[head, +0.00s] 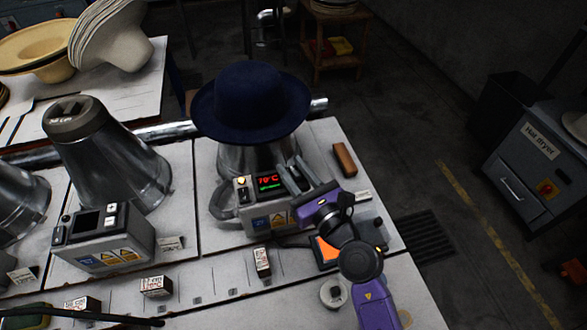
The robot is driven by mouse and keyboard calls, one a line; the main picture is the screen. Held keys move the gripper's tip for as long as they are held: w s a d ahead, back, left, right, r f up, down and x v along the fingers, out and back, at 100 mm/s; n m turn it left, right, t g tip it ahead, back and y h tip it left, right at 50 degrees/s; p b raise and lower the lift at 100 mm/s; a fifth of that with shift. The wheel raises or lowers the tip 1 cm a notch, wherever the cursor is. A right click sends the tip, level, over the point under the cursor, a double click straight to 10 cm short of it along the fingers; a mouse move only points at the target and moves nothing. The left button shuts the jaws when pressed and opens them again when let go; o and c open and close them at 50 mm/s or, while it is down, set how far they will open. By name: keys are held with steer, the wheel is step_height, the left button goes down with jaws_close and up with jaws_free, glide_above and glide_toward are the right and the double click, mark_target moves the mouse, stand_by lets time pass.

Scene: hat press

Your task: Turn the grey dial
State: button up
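My purple and black gripper (290,168) reaches in from the lower right. Its two grey fingers are apart, with no object seen between them. They lie at the right end of a grey control box (243,192) with a lit display (268,182) that reads about 79 °C. I cannot make out the grey dial; my gripper covers the right part of the box, so the dial may be hidden there. I cannot tell whether the fingers touch the box. A dark blue hat (250,100) sits on the metal press just behind the box.
A second metal press (105,150) with its own control box (105,238) stands to the left. A brown block (344,159) and a white roll (334,293) lie on the bench. A grey hat dryer (535,165) stands at the right, across open floor.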

mark_target(298, 177)
steer(key=b+v, duration=0.1)
steer(key=v, duration=0.6)
steer(key=shift+s+d, duration=0.25)
steer(key=shift+s, duration=0.1)
steer(key=s+d+r+m+t+h, duration=0.1)
steer(key=s+d+r+m+t, duration=0.3)
steer(key=m, duration=0.7)
steer(key=s+d+r+m+h, duration=0.25)
steer(key=s+m, duration=0.35)
steer(key=m, duration=0.5)
steer(key=s+d+f+m+g+h, duration=0.2)
steer(key=s+d+m, duration=0.1)
steer(key=s+m, duration=0.6)
steer(key=s+d+f+m+g+h, duration=0.2)
steer(key=s+d+f+m+g, duration=0.1)
steer(key=s+m, duration=0.7)
steer(key=s+d, duration=0.1)
steer(key=s, duration=0.3)
steer(key=shift+s+f, duration=0.2)
steer(key=shift+s, duration=0.2)
